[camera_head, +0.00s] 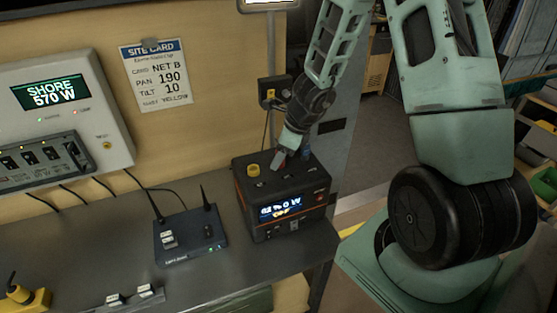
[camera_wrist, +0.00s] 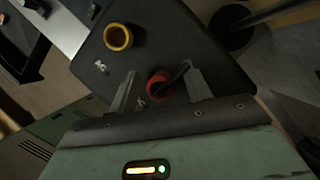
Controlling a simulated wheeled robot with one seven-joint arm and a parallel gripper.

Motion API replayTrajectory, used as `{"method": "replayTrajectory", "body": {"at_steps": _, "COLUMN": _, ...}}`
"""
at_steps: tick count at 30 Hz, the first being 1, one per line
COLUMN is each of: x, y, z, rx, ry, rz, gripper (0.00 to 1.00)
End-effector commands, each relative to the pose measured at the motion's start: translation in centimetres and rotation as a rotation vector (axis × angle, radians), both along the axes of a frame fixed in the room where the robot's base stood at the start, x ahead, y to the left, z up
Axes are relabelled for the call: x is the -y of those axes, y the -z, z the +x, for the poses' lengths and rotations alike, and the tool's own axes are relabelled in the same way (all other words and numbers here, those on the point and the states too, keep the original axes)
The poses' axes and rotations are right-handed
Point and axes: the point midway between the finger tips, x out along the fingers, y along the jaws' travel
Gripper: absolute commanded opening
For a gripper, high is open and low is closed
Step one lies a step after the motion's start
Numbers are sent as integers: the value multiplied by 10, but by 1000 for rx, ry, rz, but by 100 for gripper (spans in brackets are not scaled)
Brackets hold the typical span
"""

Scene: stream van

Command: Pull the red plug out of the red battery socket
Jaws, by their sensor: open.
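The black battery box (camera_head: 243,205) with orange trim stands at the right end of the grey bench, its lit display facing front. In the wrist view its dark top (camera_wrist: 160,35) fills the middle. A red round plug (camera_wrist: 157,84) with a dark cable sits on that top; the socket under it is hidden. My gripper (camera_wrist: 160,78) is open, with one finger on each side of the red plug. I cannot tell whether the fingers touch it. In the head view my gripper (camera_head: 281,158) is low over the battery top and largely hides the plug.
A yellow round socket or cap (camera_head: 253,170) stands on the battery top, left of my gripper; it also shows in the wrist view (camera_wrist: 118,37). A router with antennas (camera_head: 188,236) is left of the battery.

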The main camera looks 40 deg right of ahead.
Motion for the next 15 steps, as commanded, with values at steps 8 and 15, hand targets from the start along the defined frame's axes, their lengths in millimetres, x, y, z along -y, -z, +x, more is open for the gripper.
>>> {"method": "replayTrajectory", "body": {"at_steps": 8, "x": -2, "y": 7, "z": 2, "rx": 0, "ry": 0, "rz": 0, "gripper": 49}}
{"method": "replayTrajectory", "body": {"at_steps": 15, "x": -2, "y": 7, "z": 2, "rx": 0, "ry": 0, "rz": 0, "gripper": 21}}
